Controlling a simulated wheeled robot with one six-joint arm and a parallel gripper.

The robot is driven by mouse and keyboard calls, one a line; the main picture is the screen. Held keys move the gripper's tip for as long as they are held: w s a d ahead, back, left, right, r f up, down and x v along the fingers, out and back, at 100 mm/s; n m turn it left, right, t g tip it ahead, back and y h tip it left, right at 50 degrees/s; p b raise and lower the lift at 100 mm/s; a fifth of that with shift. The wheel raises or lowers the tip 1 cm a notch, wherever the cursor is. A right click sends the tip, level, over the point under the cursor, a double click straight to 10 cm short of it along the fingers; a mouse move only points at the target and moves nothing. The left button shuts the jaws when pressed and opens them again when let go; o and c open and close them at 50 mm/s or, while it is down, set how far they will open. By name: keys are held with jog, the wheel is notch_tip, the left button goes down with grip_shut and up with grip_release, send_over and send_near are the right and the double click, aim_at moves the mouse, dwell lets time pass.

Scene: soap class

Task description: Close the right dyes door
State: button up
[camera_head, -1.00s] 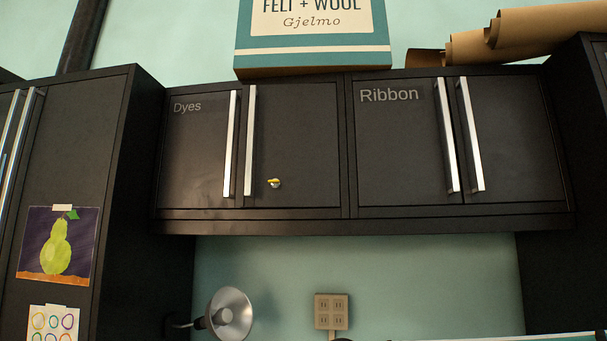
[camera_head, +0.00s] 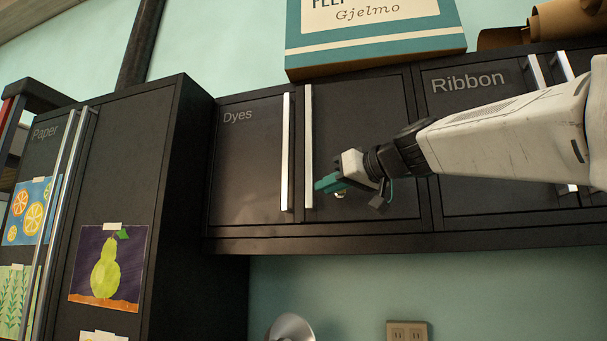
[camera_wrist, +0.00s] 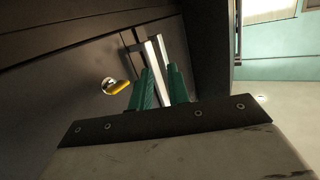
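The black Dyes cabinet has a left door (camera_head: 245,165) and a right door (camera_head: 365,110), each with a long pale upright handle. The right door's handle (camera_head: 308,135) stands beside the left one (camera_head: 287,150). The right door looks flush or nearly flush with its neighbour; a small gap cannot be ruled out. My gripper (camera_head: 322,184), with green fingers, is at the lower end of the right handle. In the wrist view my gripper's fingers (camera_wrist: 160,88) are apart, with a pale handle bar (camera_wrist: 158,52) seen between and beyond them. Contact cannot be told.
A yellow and silver knob-like piece (camera_wrist: 116,85) sits on the door face close to the fingers. The Ribbon cabinet (camera_head: 480,115) is right of Dyes, behind my arm. A tall Paper cabinet (camera_head: 140,170) stands left. A Felt + Wool box (camera_head: 375,50) rests on top.

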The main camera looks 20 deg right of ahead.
jog(key=shift+n+t, duration=0.3)
jog(key=shift+t, duration=0.5)
jog(key=w+r, duration=0.2)
jog(key=w, duration=0.1)
jog(key=w+a+r, duration=0.1)
jog(key=w+r, duration=0.2)
jog(key=shift+w+a+r, duration=0.2)
jog(key=shift+w+r, duration=0.1)
jog(key=shift+x, duration=0.8)
